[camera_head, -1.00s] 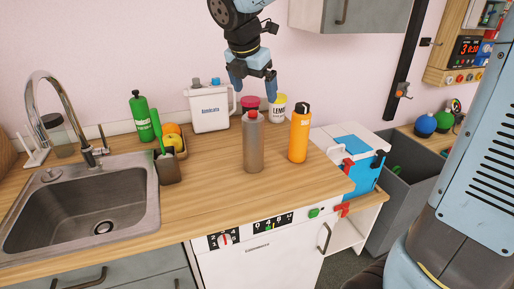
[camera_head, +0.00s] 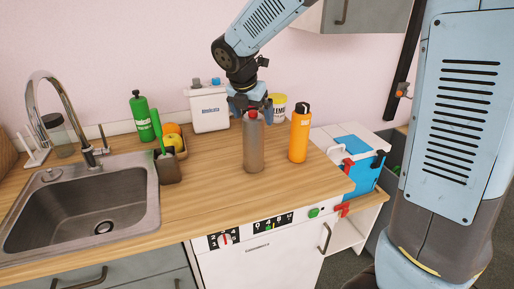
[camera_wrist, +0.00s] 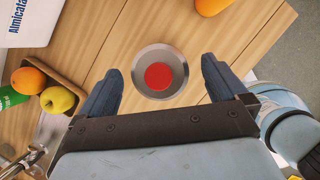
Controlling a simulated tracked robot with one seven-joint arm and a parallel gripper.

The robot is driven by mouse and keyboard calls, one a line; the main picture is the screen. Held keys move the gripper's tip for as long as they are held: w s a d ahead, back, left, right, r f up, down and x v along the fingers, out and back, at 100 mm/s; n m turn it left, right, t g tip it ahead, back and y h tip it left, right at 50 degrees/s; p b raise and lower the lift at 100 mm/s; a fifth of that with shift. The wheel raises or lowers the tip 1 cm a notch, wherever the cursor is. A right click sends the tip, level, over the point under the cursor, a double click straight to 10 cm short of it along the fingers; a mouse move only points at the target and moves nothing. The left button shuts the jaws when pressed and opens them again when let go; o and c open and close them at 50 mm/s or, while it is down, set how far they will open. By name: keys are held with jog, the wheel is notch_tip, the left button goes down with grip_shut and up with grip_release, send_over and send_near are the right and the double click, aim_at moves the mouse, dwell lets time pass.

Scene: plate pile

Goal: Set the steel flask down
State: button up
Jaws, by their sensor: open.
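The steel flask (camera_head: 253,149) is a grey bottle with a red cap. It stands upright on the wooden counter (camera_head: 215,190), and no finger is closed on it. My gripper (camera_head: 253,112) is open and empty, pointing down at the flask's top, with one finger on each side of the cap. In the wrist view the flask (camera_wrist: 140,82) shows from above, its red cap between the two spread fingers (camera_wrist: 160,75), with a gap on both sides. How deep the fingertips reach beside the flask is hard to tell.
An orange bottle (camera_head: 299,135) stands close to the right. A white jug (camera_head: 209,109) and a yellow-lidded cup (camera_head: 279,104) stand behind. A utensil holder (camera_head: 168,168), fruit tray and sink (camera_head: 80,205) are left. Counter in front of the flask is clear.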

aim_at(253, 143)
jog(key=shift+x, duration=2.25)
jog(key=shift+a, duration=0.15)
jog(key=shift+c, duration=0.5)
grip_shut()
